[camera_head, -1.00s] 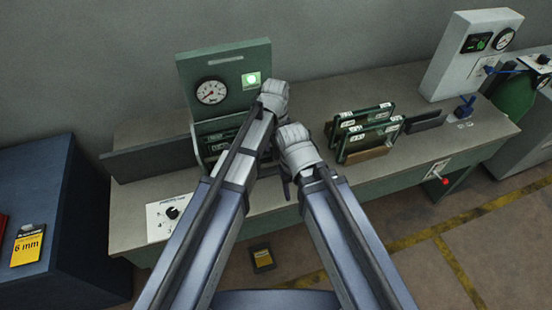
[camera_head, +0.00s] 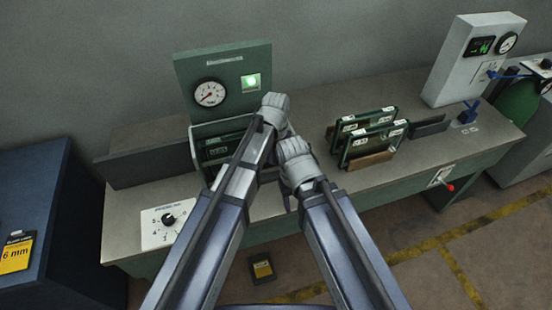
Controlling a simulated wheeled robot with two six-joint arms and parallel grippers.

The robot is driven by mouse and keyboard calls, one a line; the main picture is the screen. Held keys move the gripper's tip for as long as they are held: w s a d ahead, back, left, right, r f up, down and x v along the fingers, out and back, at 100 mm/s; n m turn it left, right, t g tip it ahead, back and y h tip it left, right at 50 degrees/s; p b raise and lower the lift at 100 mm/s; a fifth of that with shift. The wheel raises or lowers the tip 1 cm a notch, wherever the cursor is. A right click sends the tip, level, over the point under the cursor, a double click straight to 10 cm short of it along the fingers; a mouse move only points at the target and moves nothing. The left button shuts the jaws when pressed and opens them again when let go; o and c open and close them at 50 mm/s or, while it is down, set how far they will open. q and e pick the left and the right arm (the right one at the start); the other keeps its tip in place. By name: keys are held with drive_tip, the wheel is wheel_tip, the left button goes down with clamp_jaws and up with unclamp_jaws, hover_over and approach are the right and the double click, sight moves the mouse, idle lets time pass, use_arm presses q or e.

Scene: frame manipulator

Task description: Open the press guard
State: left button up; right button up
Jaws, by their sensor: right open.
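The press (camera_head: 228,68) is a green upright panel with a round gauge and a lit green lamp, at the back left of the bench. Below the panel is a pale-edged guard or frame (camera_head: 222,125) with dark green boards showing behind it. My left forearm hides its right and lower part, so I cannot tell whether the guard is shut. My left gripper (camera_head: 275,104) is at the right of the press; its fingers are hidden. My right gripper (camera_head: 290,186) is open, lower and just right of it, with only a dark finger part showing.
A rack of green boards (camera_head: 370,135) stands right of my grippers. A dial plate (camera_head: 165,222) is at the bench's front left. A blue cabinet (camera_head: 40,220) is at left.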

use_arm(q)
clamp_jaws()
idle(0.9)
